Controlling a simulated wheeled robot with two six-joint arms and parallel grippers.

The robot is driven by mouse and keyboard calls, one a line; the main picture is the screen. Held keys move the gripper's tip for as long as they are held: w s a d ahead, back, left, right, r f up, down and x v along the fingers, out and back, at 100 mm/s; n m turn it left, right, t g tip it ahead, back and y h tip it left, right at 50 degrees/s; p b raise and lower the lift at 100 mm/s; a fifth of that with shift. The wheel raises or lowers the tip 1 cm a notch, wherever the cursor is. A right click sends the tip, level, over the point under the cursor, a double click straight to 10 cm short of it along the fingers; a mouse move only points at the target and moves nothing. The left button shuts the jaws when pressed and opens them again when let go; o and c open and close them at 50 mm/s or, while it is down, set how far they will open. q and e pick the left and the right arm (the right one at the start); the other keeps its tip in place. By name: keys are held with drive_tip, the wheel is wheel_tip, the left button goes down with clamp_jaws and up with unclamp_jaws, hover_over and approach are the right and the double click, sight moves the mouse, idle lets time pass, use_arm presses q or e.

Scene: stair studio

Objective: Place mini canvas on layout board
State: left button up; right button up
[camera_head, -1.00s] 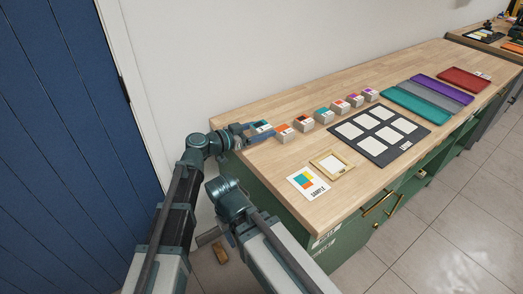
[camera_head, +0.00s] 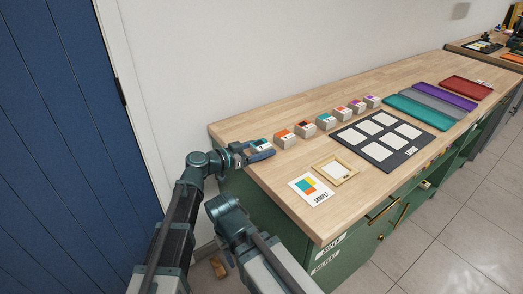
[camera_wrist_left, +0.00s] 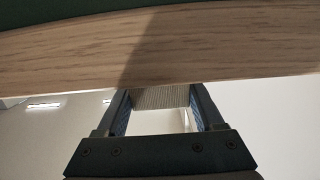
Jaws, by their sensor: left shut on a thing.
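My left gripper (camera_head: 262,151) is shut on a small block with a teal and white top, which I take to be a mini canvas (camera_head: 260,144), at the left end of the worktop. In the left wrist view, the pale ribbed side of the mini canvas (camera_wrist_left: 161,97) sits between both fingers. Other small blocks with coloured tops, the nearest an orange one (camera_head: 284,138), stand in a row to its right. The dark layout board (camera_head: 362,146) with several white panels lies flat further right. My right gripper is out of view; only its arm shows.
A sample card (camera_head: 310,188) and a wooden frame (camera_head: 335,170) lie on the worktop (camera_head: 385,83) in front of the row. Teal (camera_head: 422,110), purple and red trays lie at the far right. A wall runs along the back.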

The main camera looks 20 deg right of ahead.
use_arm(q)
drive_tip(key=shift+f, duration=0.2)
drive_tip(key=o, duration=1.3)
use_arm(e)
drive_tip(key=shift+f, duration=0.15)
use_arm(q)
drive_tip(key=shift+o, duration=0.2)
drive_tip(key=p+v, duration=0.1)
drive_tip(key=v, duration=1.3)
drive_tip(key=shift+w+p, duration=0.35)
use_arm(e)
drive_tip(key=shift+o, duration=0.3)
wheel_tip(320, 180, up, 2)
